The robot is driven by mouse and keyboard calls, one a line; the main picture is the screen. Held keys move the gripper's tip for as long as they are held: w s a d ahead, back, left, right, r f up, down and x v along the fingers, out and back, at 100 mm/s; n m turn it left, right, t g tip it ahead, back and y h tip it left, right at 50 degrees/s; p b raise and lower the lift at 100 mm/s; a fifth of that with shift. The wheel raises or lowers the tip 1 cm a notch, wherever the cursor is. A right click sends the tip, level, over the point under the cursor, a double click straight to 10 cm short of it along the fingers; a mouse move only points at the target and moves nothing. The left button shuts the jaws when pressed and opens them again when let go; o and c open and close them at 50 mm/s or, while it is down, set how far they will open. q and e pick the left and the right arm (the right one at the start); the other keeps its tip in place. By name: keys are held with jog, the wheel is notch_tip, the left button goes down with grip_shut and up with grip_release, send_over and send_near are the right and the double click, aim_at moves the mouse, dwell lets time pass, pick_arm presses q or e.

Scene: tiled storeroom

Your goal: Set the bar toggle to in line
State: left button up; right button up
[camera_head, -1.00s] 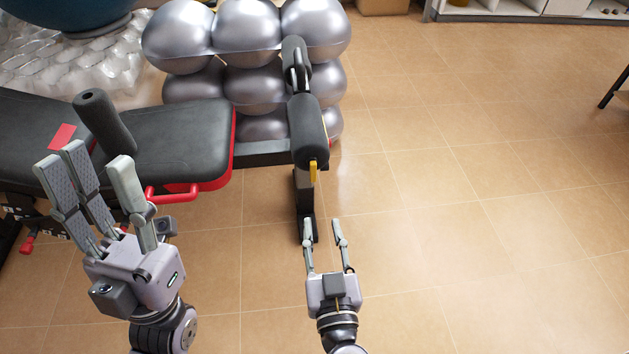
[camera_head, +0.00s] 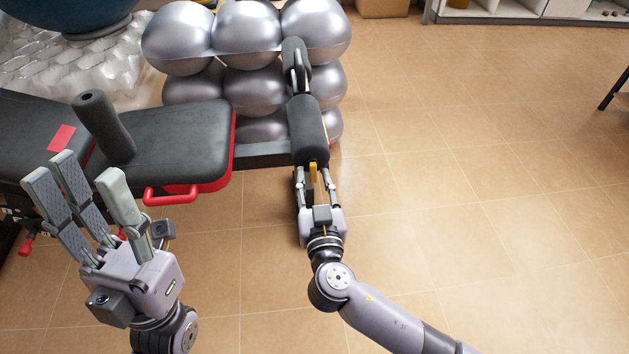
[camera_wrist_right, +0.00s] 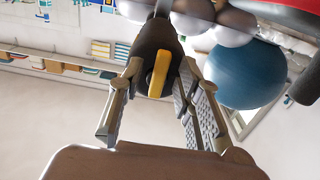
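The yellow bar toggle (camera_head: 312,173) hangs at the near end of the black padded bar (camera_head: 308,130) of the bench. In the right wrist view, the toggle (camera_wrist_right: 159,74) stands slightly tilted in front of the dark pad end. My right gripper (camera_head: 315,182) is open just below the pad end, its fingers on either side of the toggle. In the right wrist view, gaps show between the fingers (camera_wrist_right: 160,82) and the toggle. My left gripper (camera_head: 82,178) is open and empty, fingers up, in front of the bench at the left.
The black bench seat (camera_head: 180,140) with a red handle (camera_head: 170,196) lies left of the bar. Silver balls (camera_head: 250,40) are stacked behind it. A blue ball (camera_wrist_right: 245,75) shows in the right wrist view. The tiled floor (camera_head: 480,200) at right is clear.

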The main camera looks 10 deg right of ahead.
jog(key=shift+c, duration=0.3)
grip_shut()
